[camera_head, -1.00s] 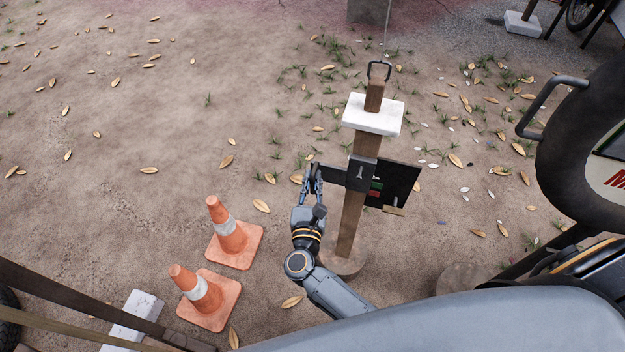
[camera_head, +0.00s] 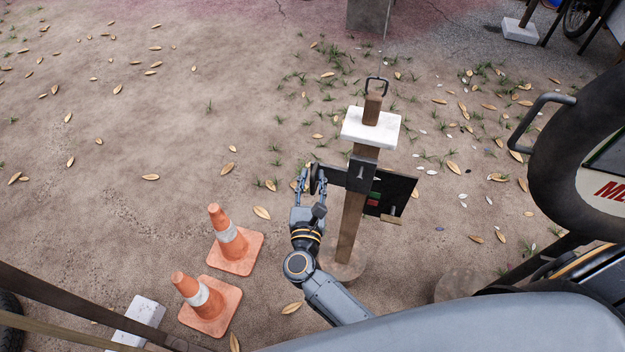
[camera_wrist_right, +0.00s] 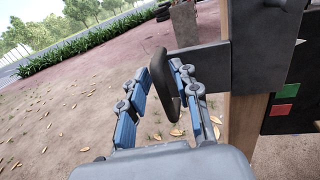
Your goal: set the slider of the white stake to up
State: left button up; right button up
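The white stake is a wooden post (camera_head: 352,225) with a white block (camera_head: 371,128) near its top. A dark slider housing (camera_head: 361,174) is on the post, with a dark bar reaching left to an upright oval knob (camera_head: 314,178). In the right wrist view the knob (camera_wrist_right: 165,84) stands between the fingers of my right gripper (camera_wrist_right: 160,92). The right finger is close to or touching the knob; a gap shows at the left finger. My right gripper (camera_head: 311,183) is open around the knob. My left gripper is not in view.
A dark panel (camera_head: 400,188) with red and green patches is right of the post. Two orange cones (camera_head: 229,240) (camera_head: 204,302) stand left of my right arm. A large dark machine with a handle (camera_head: 540,115) is at the right. Leafy ground at the left is open.

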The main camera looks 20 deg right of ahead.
jog(key=shift+f, duration=0.1)
jog(key=shift+s+f, duration=0.1)
jog(key=shift+s, duration=0.05)
jog(key=v, duration=1.2)
